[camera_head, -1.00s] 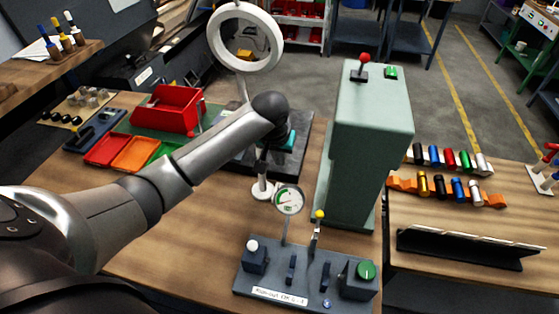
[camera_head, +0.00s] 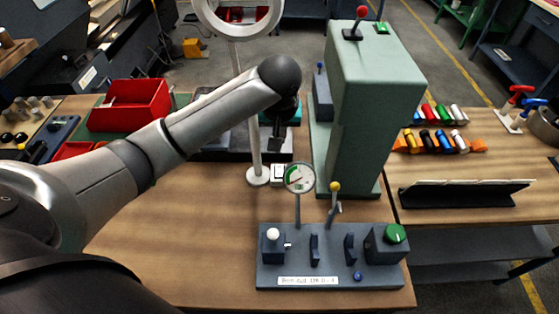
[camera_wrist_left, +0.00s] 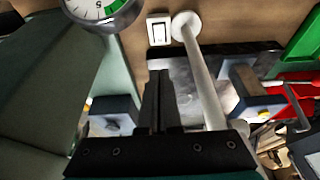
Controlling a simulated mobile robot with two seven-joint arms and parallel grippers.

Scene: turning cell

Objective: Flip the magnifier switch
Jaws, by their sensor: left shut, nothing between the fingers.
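The magnifier (camera_head: 238,28) is a white ring on a thin white post, its round base on the wooden bench. A small white rocker switch (camera_head: 278,173) lies right beside that base, partly hidden behind the dial gauge. In the left wrist view the switch (camera_wrist_left: 158,29) is a white plate with a dark-edged rocker, next to the post's base. My left gripper (camera_head: 276,143) hangs above and behind the switch, to the right of the post. Its dark fingers (camera_wrist_left: 160,77) are together and empty, pointing toward the switch with a gap between. My right gripper is not in view.
A dial gauge (camera_head: 299,178) and a control panel (camera_head: 330,274) with levers and knobs stand in front of the switch. A tall pale-green machine (camera_head: 374,110) stands close on the right. A red bin (camera_head: 130,106) sits at left. Bare bench lies left of the panel.

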